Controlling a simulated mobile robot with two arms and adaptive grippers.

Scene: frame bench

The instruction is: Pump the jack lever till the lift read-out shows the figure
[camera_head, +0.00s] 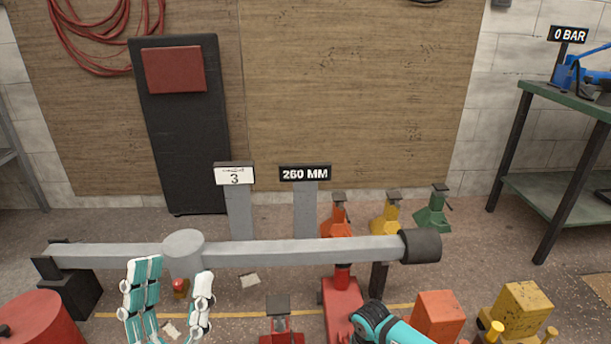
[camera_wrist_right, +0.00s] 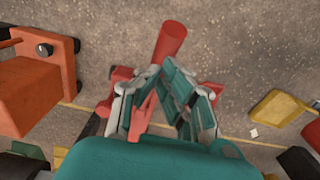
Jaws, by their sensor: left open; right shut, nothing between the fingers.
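The lift read-out (camera_head: 305,174) shows 260 MM on a black plate. A white card (camera_head: 235,176) to its left shows a 3 under small unreadable print. A red jack (camera_head: 342,300) stands on the floor below the long grey beam (camera_head: 300,251). In the right wrist view a red bar with a thick round end (camera_wrist_right: 171,40), seemingly the jack lever, runs behind my right gripper (camera_wrist_right: 162,75). That gripper is shut with nothing held; whether it touches the bar I cannot tell. My left gripper (camera_head: 172,300) is open and empty at lower left, in front of the beam.
Orange (camera_head: 336,218), yellow (camera_head: 386,215) and green (camera_head: 433,211) stands are behind the beam. An orange block (camera_head: 437,316) and a yellow block (camera_head: 522,308) sit at front right. A green bench (camera_head: 570,100) bears a 0 BAR sign (camera_head: 568,35). A red drum (camera_head: 42,322) is at front left.

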